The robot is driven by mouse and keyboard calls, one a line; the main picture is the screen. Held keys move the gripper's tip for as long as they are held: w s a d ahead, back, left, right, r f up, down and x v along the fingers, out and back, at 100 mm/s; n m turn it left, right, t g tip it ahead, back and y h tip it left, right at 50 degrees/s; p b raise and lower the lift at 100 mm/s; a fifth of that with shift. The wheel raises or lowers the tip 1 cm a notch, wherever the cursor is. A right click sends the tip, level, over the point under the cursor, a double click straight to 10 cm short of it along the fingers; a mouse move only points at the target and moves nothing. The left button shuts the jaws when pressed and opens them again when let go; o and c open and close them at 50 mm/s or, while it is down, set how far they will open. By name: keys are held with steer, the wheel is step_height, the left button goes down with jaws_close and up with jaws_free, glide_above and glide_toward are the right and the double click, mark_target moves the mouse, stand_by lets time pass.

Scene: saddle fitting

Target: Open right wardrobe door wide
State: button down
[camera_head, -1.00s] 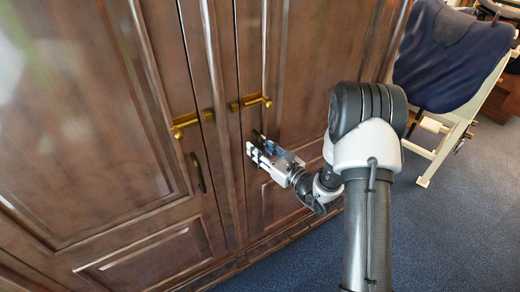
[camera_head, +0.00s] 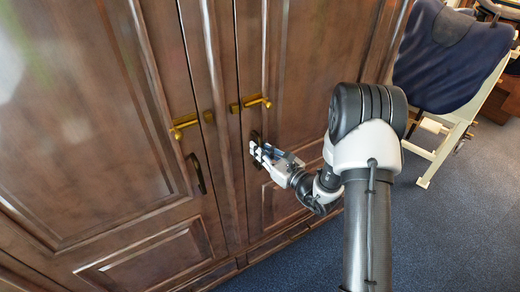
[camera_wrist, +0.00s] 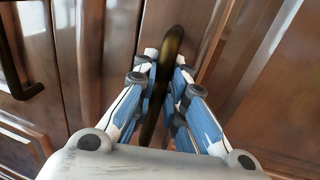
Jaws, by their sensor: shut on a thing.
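The wardrobe's right door (camera_head: 318,65) is dark glossy wood with a brass latch (camera_head: 252,103) near its left edge. It looks closed, level with the post beside it. Below the latch is a dark curved handle (camera_head: 256,137), partly hidden by my gripper. My gripper (camera_head: 258,152) is at this handle. In the wrist view, the handle (camera_wrist: 172,45) runs between the two fingers of my gripper (camera_wrist: 165,62), which are shut on it.
The left door (camera_head: 90,120) is closed, with its own brass latch (camera_head: 185,124) and dark handle (camera_head: 198,174). A chair with a dark blue cover (camera_head: 445,60) stands at the right. Blue carpet (camera_head: 450,220) is free in front of the wardrobe and chair.

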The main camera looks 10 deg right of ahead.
steer(key=s+d+n+g+y, duration=0.2)
steer(key=s+d, duration=0.7)
steer(key=s, duration=0.3)
steer(key=s+d+n+g+y+p, duration=0.1)
steer(key=s+d+n+g+y, duration=0.1)
steer(key=s+d, duration=0.8)
steer(key=shift+s+y, duration=0.4)
steer(key=shift+s, duration=0.55)
steer(key=shift+d, duration=0.1)
steer(key=c, duration=1.6)
jaws_free()
steer(key=v, duration=1.2)
